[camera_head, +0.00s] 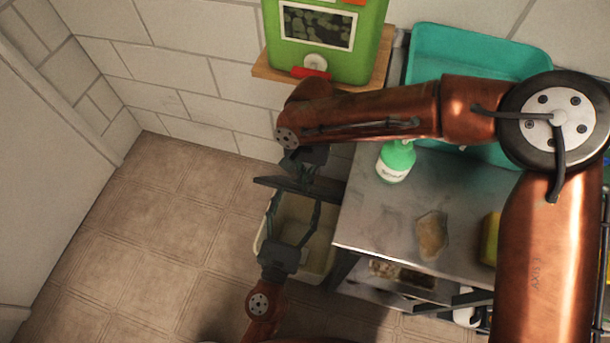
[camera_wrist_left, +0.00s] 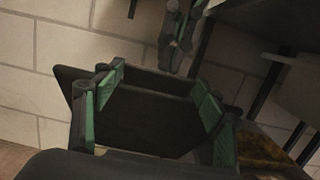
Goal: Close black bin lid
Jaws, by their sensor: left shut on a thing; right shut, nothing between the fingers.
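The bin (camera_head: 328,262) is a pale cream box on the floor beside the metal table. Its black lid (camera_head: 283,183) is raised at the back, so the inside shows. My left gripper (camera_head: 292,208) reaches up over the bin from below. Its fingers are spread wide with the dark lid (camera_wrist_left: 150,125) between their green pads in the wrist view, where the gripper (camera_wrist_left: 157,92) fills the lower part. My right gripper (camera_head: 308,168) is shut and empty, close to the lid at its far side; it also shows in the wrist view (camera_wrist_left: 177,48). The exact contacts are hidden.
The metal table (camera_head: 375,222) stands right of the bin, with a green bottle (camera_head: 395,163) and a teal tray (camera_head: 430,38). A green container (camera_head: 377,38) stands on a wooden shelf (camera_head: 266,72) above. The tiled floor (camera_head: 150,230) to the left is clear.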

